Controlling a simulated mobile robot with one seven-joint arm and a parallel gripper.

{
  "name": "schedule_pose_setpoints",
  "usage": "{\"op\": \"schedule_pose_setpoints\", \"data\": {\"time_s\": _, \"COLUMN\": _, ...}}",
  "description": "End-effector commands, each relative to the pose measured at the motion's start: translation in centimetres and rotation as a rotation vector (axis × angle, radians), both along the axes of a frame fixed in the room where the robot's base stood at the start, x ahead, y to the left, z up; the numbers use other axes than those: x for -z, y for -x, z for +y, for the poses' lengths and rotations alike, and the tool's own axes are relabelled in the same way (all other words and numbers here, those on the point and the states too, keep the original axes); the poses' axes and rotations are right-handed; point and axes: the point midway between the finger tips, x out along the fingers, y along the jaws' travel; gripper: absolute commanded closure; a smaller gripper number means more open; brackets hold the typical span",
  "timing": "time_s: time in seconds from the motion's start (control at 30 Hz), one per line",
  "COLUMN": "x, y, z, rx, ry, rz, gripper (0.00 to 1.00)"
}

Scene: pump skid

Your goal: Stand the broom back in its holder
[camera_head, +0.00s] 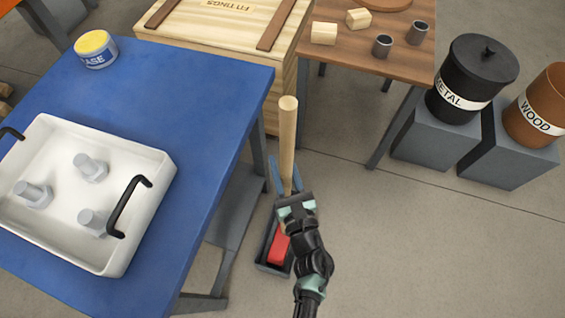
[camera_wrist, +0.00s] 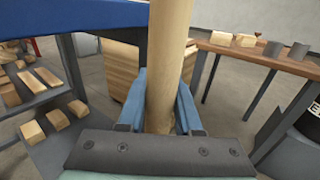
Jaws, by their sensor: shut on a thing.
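The broom (camera_head: 287,130) has a pale wooden handle that stands close to upright, with its top end free. My gripper (camera_head: 292,193) is shut on the handle, beside the right side of the blue table. In the wrist view the handle (camera_wrist: 168,60) runs between the two blue fingers of my gripper (camera_wrist: 163,105). A dark grey open box (camera_head: 273,268) stands on the floor below my gripper, with a red part (camera_head: 279,248) inside it. It looks like the holder with the broom's head in it. My gripper and arm hide part of it, so I cannot tell how the head sits.
The blue table (camera_head: 205,85) holds a white tray (camera_head: 150,215) with bolts and a yellow-lidded tin (camera_head: 95,50). A wooden crate (camera_head: 225,30) and a brown table (camera_head: 400,62) stand behind. Bins labelled METAL (camera_head: 465,85) and WOOD (camera_head: 540,110) are right. Floor at right front is clear.

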Motion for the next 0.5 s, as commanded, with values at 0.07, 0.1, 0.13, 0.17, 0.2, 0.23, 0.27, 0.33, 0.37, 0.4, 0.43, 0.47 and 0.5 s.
{"op": "schedule_pose_setpoints", "data": {"time_s": 0.07, "x": 0.07, "y": -0.08, "z": 0.0, "rx": -0.001, "ry": 0.0, "rz": -0.005, "gripper": 1.0}}
{"op": "schedule_pose_setpoints", "data": {"time_s": 0.1, "x": 0.34, "y": 0.02, "z": 0.0, "rx": 0.0, "ry": 0.0, "rz": 0.001, "gripper": 0.65}}
{"op": "schedule_pose_setpoints", "data": {"time_s": 0.13, "x": 0.24, "y": 0.02, "z": 0.0, "rx": 0.0, "ry": 0.0, "rz": 0.001, "gripper": 0.6}}
{"op": "schedule_pose_setpoints", "data": {"time_s": 0.17, "x": 0.23, "y": 0.02, "z": 0.0, "rx": 0.0, "ry": 0.0, "rz": 0.001, "gripper": 0.54}}
{"op": "schedule_pose_setpoints", "data": {"time_s": 0.2, "x": 0.23, "y": 0.02, "z": 0.0, "rx": 0.0, "ry": 0.0, "rz": 0.001, "gripper": 0.47}}
{"op": "schedule_pose_setpoints", "data": {"time_s": 0.23, "x": 0.23, "y": 0.02, "z": 0.0, "rx": 0.0, "ry": 0.0, "rz": 0.001, "gripper": 0.42}}
{"op": "schedule_pose_setpoints", "data": {"time_s": 0.27, "x": 0.23, "y": 0.02, "z": 0.0, "rx": 0.0, "ry": 0.0, "rz": 0.001, "gripper": 0.37}}
{"op": "schedule_pose_setpoints", "data": {"time_s": 0.33, "x": 0.24, "y": 0.03, "z": 0.0, "rx": 0.0, "ry": 0.0, "rz": 0.001, "gripper": 0.37}}
{"op": "schedule_pose_setpoints", "data": {"time_s": 0.37, "x": 0.24, "y": 0.03, "z": 0.0, "rx": 0.0, "ry": 0.0, "rz": 0.001, "gripper": 0.37}}
{"op": "schedule_pose_setpoints", "data": {"time_s": 0.4, "x": 0.23, "y": 0.02, "z": 0.0, "rx": 0.0, "ry": 0.0, "rz": 0.001, "gripper": 0.37}}
{"op": "schedule_pose_setpoints", "data": {"time_s": 0.43, "x": 0.24, "y": 0.03, "z": 0.0, "rx": 0.0, "ry": 0.0, "rz": 0.001, "gripper": 0.37}}
{"op": "schedule_pose_setpoints", "data": {"time_s": 0.47, "x": 0.24, "y": 0.03, "z": 0.0, "rx": 0.0, "ry": 0.0, "rz": 0.001, "gripper": 0.37}}
{"op": "schedule_pose_setpoints", "data": {"time_s": 0.5, "x": 0.23, "y": 0.03, "z": 0.0, "rx": 0.0, "ry": 0.0, "rz": 0.001, "gripper": 0.37}}
